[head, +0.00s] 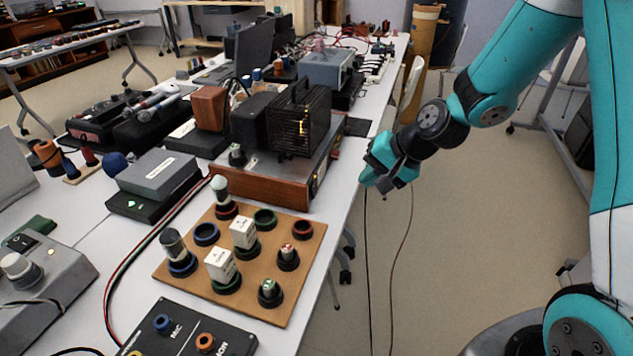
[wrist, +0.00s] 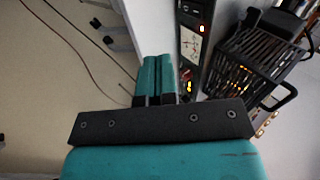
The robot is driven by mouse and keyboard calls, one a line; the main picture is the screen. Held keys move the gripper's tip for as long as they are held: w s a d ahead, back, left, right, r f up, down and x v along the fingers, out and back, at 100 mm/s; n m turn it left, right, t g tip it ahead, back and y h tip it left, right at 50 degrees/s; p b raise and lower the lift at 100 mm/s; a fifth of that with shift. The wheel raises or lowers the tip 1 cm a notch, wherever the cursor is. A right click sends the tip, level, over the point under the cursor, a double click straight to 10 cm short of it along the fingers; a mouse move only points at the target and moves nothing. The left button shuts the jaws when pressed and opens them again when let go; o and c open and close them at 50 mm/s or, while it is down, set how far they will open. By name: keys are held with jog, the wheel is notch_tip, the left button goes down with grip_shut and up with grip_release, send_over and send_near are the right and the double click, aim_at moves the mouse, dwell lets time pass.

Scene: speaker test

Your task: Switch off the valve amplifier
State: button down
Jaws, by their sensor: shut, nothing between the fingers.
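The valve amplifier (head: 262,190) stands at the right edge of the long table, with a wooden side, a metal top and a black cage (head: 300,120) glowing amber inside. In the wrist view its front panel (wrist: 191,48) shows a pale meter and lit orange spots, beside the cage (wrist: 245,72). In the wrist view the closed teal fingers (wrist: 157,62) appear just left of the panel.
A wooden board (head: 245,290) with several round sockets and white blocks lies in front of the amplifier. Grey and black boxes (head: 158,175) crowd its left.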

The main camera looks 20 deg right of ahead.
aim_at(313, 190)
jog(key=shift+w+d+r+y+p, duration=0.15)
jog(key=shift+d+y+p, duration=0.25)
jog(key=shift+d+y, duration=0.45)
jog(key=shift+a, duration=0.1)
jog(key=x, duration=0.9)
jog(key=shift+f, duration=0.25)
jog(key=w+a, duration=0.2)
jog(key=a, duration=0.1)
jog(key=shift+f, duration=0.4)
jog(key=shift+w+a+f+p, duration=0.1)
jog(key=shift+w+a+p, duration=0.15)
jog(key=shift+a+p, duration=0.1)
